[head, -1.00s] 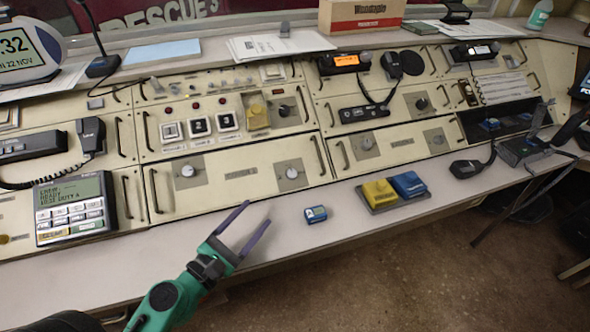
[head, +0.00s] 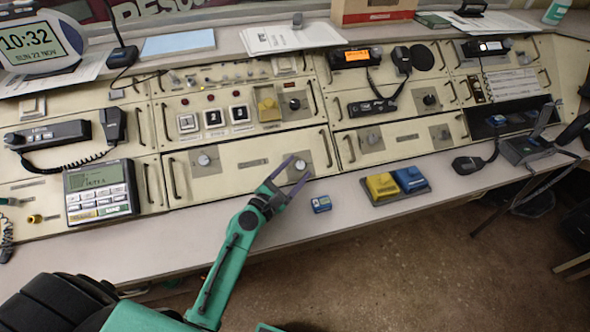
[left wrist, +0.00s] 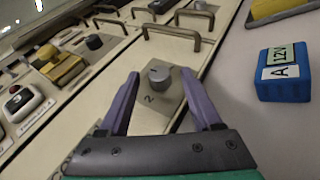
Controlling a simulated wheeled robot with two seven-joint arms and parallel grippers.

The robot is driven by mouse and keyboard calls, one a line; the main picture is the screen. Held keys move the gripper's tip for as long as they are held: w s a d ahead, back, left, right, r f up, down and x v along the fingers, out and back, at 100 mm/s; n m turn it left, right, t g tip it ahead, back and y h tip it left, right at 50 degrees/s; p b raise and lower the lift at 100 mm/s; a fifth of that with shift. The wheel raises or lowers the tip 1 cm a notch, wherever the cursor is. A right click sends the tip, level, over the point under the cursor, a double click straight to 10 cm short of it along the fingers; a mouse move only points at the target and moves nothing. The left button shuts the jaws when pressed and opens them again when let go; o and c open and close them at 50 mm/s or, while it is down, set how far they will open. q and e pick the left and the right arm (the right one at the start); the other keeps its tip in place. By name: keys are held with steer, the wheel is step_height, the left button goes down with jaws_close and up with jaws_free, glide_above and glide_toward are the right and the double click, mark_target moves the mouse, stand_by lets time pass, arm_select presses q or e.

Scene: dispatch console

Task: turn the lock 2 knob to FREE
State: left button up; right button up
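The lock 2 knob (head: 300,165) is a small round grey knob on a square grey plate on the console's lower front panel. In the left wrist view the knob (left wrist: 159,75) stands beside a "2" on its plate; no FREE mark is readable and its setting is unclear. My left gripper (head: 301,167) is open, with one purple finger to each side of the knob in the picture. In the left wrist view the gripper (left wrist: 160,76) shows gaps between both fingers and the knob. How far the tips are from the panel is hard to tell. My right gripper is out of view.
A similar knob (head: 204,160) sits left on the same panel. A blue block (head: 321,204) marked "A" lies on the ledge just right of my gripper. Yellow and blue buttons (head: 383,186) stand farther right. Metal handles (head: 326,150) stick out near the knob.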

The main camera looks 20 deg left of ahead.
arm_select(q)
jaws_close()
